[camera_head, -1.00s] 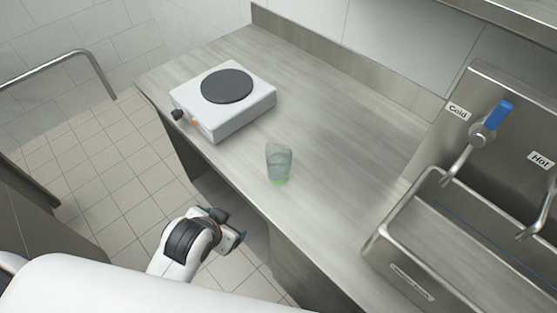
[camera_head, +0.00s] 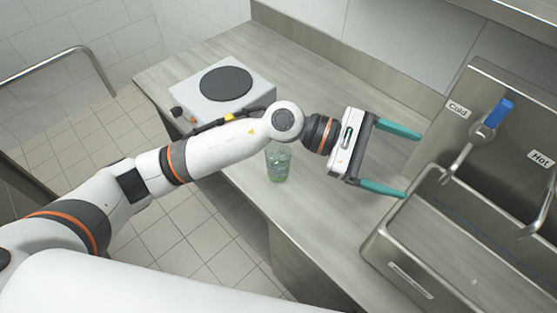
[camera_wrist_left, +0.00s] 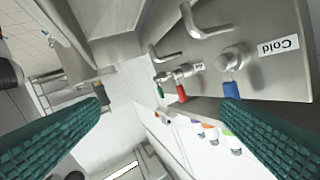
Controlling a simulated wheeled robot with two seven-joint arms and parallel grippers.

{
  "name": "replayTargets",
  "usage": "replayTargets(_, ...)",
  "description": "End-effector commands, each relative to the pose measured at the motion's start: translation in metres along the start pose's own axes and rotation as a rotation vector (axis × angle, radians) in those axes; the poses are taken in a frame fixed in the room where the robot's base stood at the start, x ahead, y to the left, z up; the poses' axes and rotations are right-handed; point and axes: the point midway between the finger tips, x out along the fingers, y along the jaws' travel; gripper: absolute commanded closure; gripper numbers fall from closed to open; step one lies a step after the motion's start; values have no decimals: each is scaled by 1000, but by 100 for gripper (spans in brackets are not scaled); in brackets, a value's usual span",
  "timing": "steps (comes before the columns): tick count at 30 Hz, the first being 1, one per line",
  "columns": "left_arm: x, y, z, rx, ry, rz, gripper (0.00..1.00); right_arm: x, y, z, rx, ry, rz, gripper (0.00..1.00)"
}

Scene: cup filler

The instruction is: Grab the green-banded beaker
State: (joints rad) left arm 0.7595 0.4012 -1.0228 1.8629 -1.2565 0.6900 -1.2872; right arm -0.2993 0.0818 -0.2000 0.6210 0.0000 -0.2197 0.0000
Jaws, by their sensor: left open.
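The green-banded beaker (camera_head: 278,164) is a clear cup with a green band at its base. It stands upright on the steel counter near the front edge, its upper part partly covered by my left arm in the head view. My left gripper (camera_head: 398,160) is open and empty, its teal fingers pointing right toward the sink, to the right of the beaker and apart from it. In the left wrist view the open teal fingers (camera_wrist_left: 165,118) frame the taps, and the beaker does not show there. My right gripper is not in view.
A white hot plate (camera_head: 225,88) with a dark disc stands at the counter's back left, partly behind my arm. A steel sink (camera_head: 440,235) with a Cold tap (camera_head: 490,122) and a Hot tap is at the right. Bare counter (camera_head: 310,215) lies right of the beaker.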

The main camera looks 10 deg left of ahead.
Motion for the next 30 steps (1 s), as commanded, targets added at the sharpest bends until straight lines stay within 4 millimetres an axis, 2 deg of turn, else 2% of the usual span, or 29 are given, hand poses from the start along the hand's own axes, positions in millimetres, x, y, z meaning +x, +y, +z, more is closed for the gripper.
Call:
replayTargets(1,-8,5,25,162,-153,128,14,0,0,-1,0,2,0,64)
replayTargets(3,-31,9,62,353,-354,316,14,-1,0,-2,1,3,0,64)
replayTargets(5,-61,6,90,483,-516,474,14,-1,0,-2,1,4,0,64)
replayTargets(7,-102,-2,115,589,-687,645,14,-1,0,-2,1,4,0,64)
replayTargets(9,-142,-14,128,653,-828,791,14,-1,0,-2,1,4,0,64)
replayTargets(12,-188,-28,135,692,-973,946,14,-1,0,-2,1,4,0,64)
replayTargets(15,-215,-36,136,698,-1052,1036,14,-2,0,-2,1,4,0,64)
replayTargets(19,-225,-34,145,696,-1080,1077,14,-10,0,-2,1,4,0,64)
replayTargets(27,-220,-18,187,696,-1077,1075,14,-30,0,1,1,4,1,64)
replayTargets(30,-218,-16,196,698,-1078,1073,14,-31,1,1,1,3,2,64)
